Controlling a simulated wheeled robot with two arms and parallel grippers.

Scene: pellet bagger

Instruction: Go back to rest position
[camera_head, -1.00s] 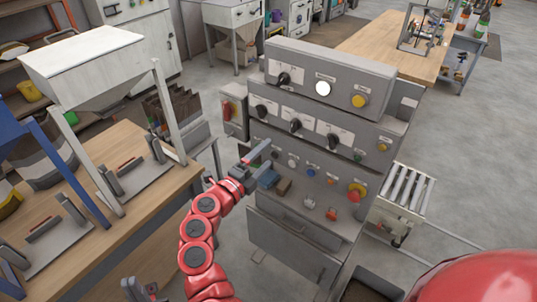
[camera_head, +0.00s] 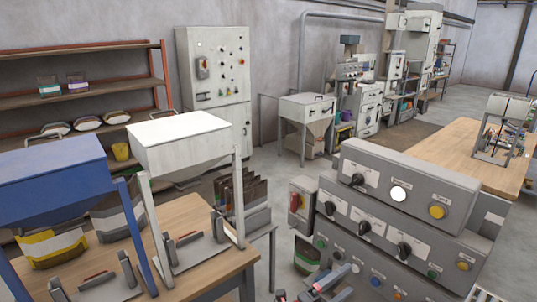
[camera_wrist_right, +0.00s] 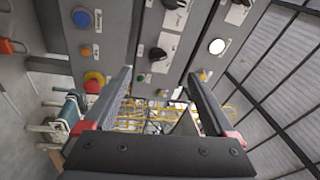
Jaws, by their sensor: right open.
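My right gripper (camera_head: 346,281) shows at the bottom edge of the head view, in front of the grey control panel (camera_head: 405,200). Its two fingers are apart with nothing between them. In the right wrist view the gripper (camera_wrist_right: 160,82) is also open and empty, with the panel's knobs and buttons beyond the fingers. I cannot tell the exact gap to the panel. Most of my right arm is cut off below the head view. My left gripper is not in view.
A blue hopper stand (camera_head: 50,168) and a white hopper stand (camera_head: 180,140) stand on a wooden bench (camera_head: 205,285) at left. A red-switch box (camera_head: 298,203) sits beside the panel. A wooden table (camera_head: 455,152) is at right. Grey floor shows between.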

